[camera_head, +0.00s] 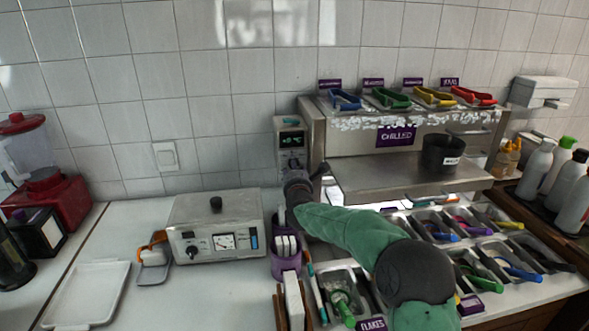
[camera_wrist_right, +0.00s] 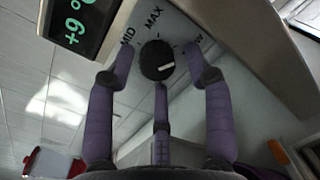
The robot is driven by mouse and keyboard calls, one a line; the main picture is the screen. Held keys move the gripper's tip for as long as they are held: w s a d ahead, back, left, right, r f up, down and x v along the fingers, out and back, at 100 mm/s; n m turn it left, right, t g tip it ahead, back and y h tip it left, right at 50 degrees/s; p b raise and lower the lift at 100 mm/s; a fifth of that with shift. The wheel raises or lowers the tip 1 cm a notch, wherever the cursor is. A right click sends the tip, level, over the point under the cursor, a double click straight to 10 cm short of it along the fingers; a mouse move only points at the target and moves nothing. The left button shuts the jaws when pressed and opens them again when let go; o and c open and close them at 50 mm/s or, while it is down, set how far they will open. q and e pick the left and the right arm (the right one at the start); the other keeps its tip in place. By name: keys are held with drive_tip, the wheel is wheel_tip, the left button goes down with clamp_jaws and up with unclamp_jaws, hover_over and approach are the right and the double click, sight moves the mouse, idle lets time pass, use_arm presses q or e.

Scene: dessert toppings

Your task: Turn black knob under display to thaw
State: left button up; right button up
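The panel with the green-lit display (camera_head: 291,140) is at the left end of the chilled steel unit. In the right wrist view the display (camera_wrist_right: 82,22) shows green digits. The black knob (camera_wrist_right: 157,60) is round, with a short pale mark at its lower right. Printed labels around it read MID, MAX and one ending in W, partly hidden by a finger. My right gripper (camera_wrist_right: 160,62) is open, its purple-grey fingers on both sides of the knob with small visible gaps; contact is unclear. My left gripper is not in view.
A grey box with a dial (camera_head: 215,228) stands left of my right arm. A purple holder (camera_head: 286,262) stands just below my right wrist. Topping trays with coloured tongs fill the right counter. The steel shelf (camera_head: 400,180) juts out close to my right arm.

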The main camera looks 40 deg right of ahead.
drive_tip(key=shift+s+r, duration=0.1)
drive_tip(key=v, duration=1.2)
idle(0.6)
